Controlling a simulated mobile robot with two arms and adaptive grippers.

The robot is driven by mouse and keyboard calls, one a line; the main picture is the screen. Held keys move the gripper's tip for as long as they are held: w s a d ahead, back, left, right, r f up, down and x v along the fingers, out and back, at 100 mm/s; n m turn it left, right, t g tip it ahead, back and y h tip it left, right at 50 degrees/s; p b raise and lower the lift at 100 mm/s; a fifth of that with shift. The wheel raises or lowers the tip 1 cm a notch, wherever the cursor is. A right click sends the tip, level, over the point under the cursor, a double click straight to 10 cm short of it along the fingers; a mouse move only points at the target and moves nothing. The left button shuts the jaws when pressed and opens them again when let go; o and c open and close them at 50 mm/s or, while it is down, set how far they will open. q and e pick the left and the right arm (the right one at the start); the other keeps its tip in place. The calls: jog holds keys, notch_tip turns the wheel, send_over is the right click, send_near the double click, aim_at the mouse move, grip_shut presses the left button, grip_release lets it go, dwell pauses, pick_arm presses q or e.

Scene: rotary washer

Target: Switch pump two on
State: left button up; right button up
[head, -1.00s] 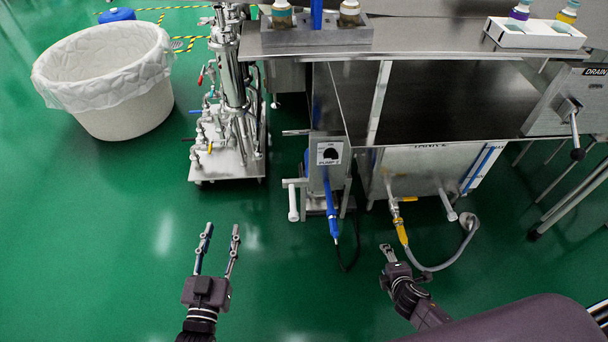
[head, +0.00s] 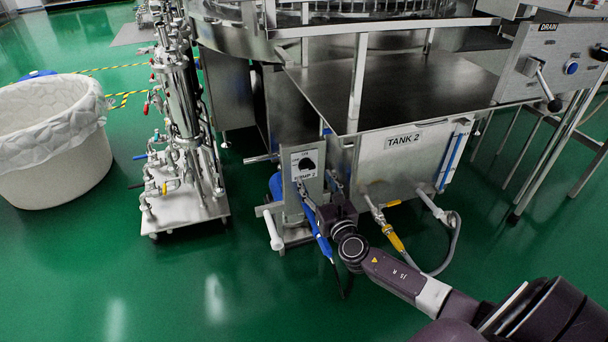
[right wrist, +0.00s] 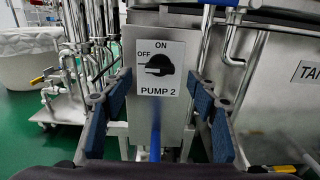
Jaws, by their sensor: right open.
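The pump 2 switch is a black rotary knob (right wrist: 158,65) on a white plate (right wrist: 160,88) marked ON at the top, OFF at the left and PUMP 2 below. The knob's narrow end points left, toward OFF. In the head view the same plate (head: 304,163) is on the steel pump housing (head: 291,193), left of the TANK 2 box. My right gripper (right wrist: 158,98) is open and empty, its two blue-padded fingers spread either side of the plate and a little short of it. In the head view my right gripper (head: 324,196) is just below the plate. My left gripper is out of view.
The tank 2 box (head: 400,165) stands right of the pump, with a yellow-handled valve (head: 393,237) and hose below. A wheeled pipe cart (head: 185,209) and a lined white bin (head: 50,150) stand left. The green floor in front is clear.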

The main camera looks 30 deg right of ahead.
aim_at(308, 168)
jog(key=shift+b+x, duration=0.75)
jog(key=shift+x, duration=2.25)
jog(key=shift+c, duration=0.7)
jog(key=c, duration=1)
